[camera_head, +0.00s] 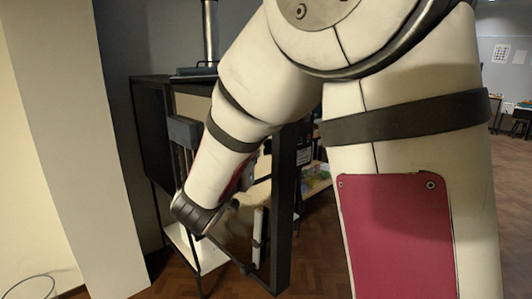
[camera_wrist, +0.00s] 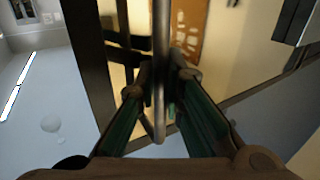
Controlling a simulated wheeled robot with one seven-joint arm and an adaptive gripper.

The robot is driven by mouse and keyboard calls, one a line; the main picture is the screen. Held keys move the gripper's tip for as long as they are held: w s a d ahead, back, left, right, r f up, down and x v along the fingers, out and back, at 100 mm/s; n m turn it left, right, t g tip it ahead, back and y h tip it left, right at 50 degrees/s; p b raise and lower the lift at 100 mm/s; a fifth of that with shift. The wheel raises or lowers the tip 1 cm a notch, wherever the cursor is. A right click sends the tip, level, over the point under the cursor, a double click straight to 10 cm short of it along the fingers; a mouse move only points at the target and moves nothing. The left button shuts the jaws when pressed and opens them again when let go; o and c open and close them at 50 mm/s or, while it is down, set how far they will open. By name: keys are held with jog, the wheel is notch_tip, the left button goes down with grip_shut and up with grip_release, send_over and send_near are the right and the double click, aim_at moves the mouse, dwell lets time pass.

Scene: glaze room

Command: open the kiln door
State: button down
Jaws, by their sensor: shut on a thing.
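The kiln (camera_head: 150,125) is a dark box on a stand at the left of the head view, partly hidden by my arm. Its dark-edged door (camera_head: 283,215) appears to stand out from the body toward me, so it looks at least partly open. How wide the gap is cannot be told. In the wrist view, my gripper (camera_wrist: 160,85) is shut on a slim upright metal bar, the door handle (camera_wrist: 160,35), which passes between both fingers. In the head view, my forearm hides much of the grip.
A pale wall panel (camera_head: 85,130) stands left of the kiln. A white lower shelf (camera_head: 190,248) shows beneath it. A shelf with colourful items (camera_head: 315,180) lies behind the door. Wooden floor (camera_head: 510,185) is open at the far right, with a stool (camera_head: 518,120) beyond.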

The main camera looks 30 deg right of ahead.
jog(key=a, duration=0.6)
jog(key=shift+s+a, duration=0.3)
jog(key=shift+s, duration=0.15)
jog(key=shift+r, duration=0.1)
jog(key=c, duration=1.7)
grip_release()
jog(key=v, duration=1.2)
jog(key=shift+w, duration=0.1)
